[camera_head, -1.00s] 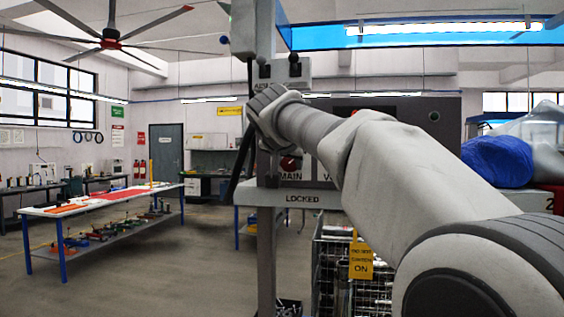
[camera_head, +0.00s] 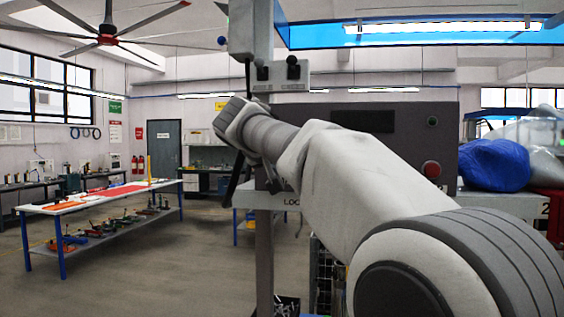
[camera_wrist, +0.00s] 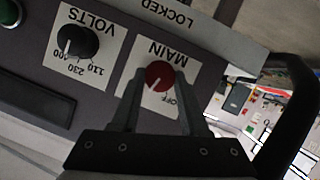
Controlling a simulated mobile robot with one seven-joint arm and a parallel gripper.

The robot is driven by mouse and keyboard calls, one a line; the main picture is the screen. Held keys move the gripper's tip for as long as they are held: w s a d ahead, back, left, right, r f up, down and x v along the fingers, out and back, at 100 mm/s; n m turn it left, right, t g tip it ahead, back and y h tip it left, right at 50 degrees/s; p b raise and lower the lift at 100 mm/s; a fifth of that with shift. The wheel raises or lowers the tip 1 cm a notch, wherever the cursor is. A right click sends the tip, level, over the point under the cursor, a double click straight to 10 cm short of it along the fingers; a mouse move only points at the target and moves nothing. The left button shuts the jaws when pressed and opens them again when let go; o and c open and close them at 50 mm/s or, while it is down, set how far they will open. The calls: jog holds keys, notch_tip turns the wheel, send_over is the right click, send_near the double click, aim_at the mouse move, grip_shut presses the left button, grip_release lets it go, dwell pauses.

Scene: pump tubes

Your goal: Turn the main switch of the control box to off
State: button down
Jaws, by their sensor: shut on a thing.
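The control box (camera_head: 445,125) is a dark grey box on a white-edged stand in the head view, partly hidden behind my arm. In the wrist view its panel appears upside down. The red main switch (camera_wrist: 160,75) sits on a white plate marked MAIN, with OFF at its lower right in the picture. Its white pointer mark points to the lower left, apart from the OFF lettering. My gripper (camera_wrist: 159,78) is shut on the switch knob, one finger on each side. The head view hides the switch and fingertips behind my arm.
A black VOLTS dial (camera_wrist: 78,42) sits beside the main switch, with a green button (camera_wrist: 8,14) beyond it. The box also carries a red button (camera_head: 431,169). A blue wrapped bundle (camera_head: 493,165) lies at right. A workbench (camera_head: 95,198) stands at left across open floor.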

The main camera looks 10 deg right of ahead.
jog(key=n+h, duration=0.1)
jog(key=n, duration=0.2)
jog(key=n+h, duration=0.2)
jog(key=n, duration=0.1)
jog(key=n+h+b, duration=0.1)
jog(key=n+h, duration=0.1)
jog(key=shift+w+a+f+n, duration=0.1)
jog(key=shift+a+f+n, duration=0.15)
jog(key=shift+f+n, duration=0.15)
jog(key=shift+r, duration=0.1)
dwell(0.4)
jog(key=shift+c, duration=2.1)
grip_release()
jog(key=shift+a, duration=0.1)
jog(key=b+v, duration=0.1)
jog(key=v, duration=1.6)
jog(key=shift+f+b, duration=0.25)
jog(key=shift+b, duration=0.15)
